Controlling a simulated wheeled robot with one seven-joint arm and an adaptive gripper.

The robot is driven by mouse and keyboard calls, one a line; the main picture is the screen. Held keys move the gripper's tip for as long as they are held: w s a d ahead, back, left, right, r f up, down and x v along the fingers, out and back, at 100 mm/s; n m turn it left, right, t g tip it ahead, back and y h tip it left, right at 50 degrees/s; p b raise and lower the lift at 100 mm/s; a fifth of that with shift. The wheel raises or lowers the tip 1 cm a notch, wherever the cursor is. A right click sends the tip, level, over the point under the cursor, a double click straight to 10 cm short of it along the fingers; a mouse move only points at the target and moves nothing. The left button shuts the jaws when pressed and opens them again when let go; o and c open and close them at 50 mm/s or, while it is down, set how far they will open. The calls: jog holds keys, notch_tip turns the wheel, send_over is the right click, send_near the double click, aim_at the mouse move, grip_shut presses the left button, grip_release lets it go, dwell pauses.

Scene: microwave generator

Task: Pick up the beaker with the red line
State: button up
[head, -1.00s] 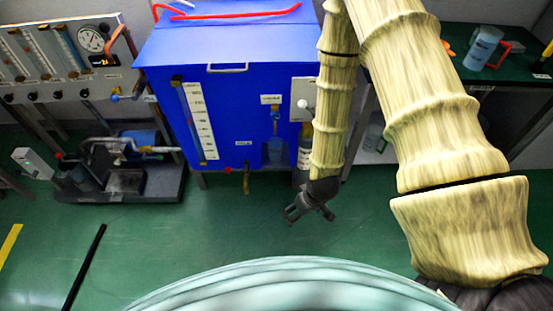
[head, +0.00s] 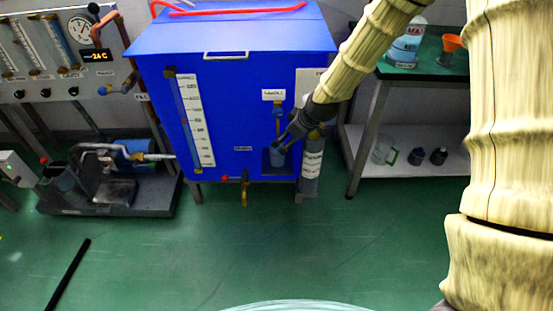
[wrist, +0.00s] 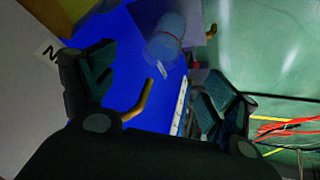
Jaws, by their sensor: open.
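A small bluish beaker (head: 277,161) stands in the low recess on the front of the blue cabinet (head: 240,100). The wrist view shows a translucent blue beaker (wrist: 165,42) with a pale mark, ahead of and between my fingers. My gripper (head: 284,143) is just above and in front of the recess in the head view, partly covering the beaker's top. In the wrist view my gripper (wrist: 158,70) is open, with its two dark fingers wide apart and nothing between the tips.
A brass tap (head: 245,188) sticks out below the cabinet front. A grey cylinder (head: 311,170) stands right of the recess. A dark-green table (head: 435,72) and a lower shelf (head: 370,168) with a clear jug (head: 383,150) are farther right.

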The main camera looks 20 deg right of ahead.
send_near(279, 147)
jog(key=shift+s+a+f+b, duration=0.1)
jog(key=shift+a+f+b, duration=0.15)
jog(key=shift+a+f, duration=0.25)
jog(key=shift+s+a+f+b, duration=0.1)
jog(key=shift+a+f+b, duration=0.15)
jog(key=shift+a, duration=0.35)
jog(key=shift+w+a+f, duration=0.1)
jog(key=shift+w+f, duration=0.1)
jog(key=shift+f, duration=0.3)
jog(key=b+x, duration=0.1)
jog(key=x, duration=0.3)
jog(key=shift+b, duration=0.3)
jog(key=c, duration=1.3)
jog(key=shift+r, duration=0.1)
jog(key=shift+c, duration=0.2)
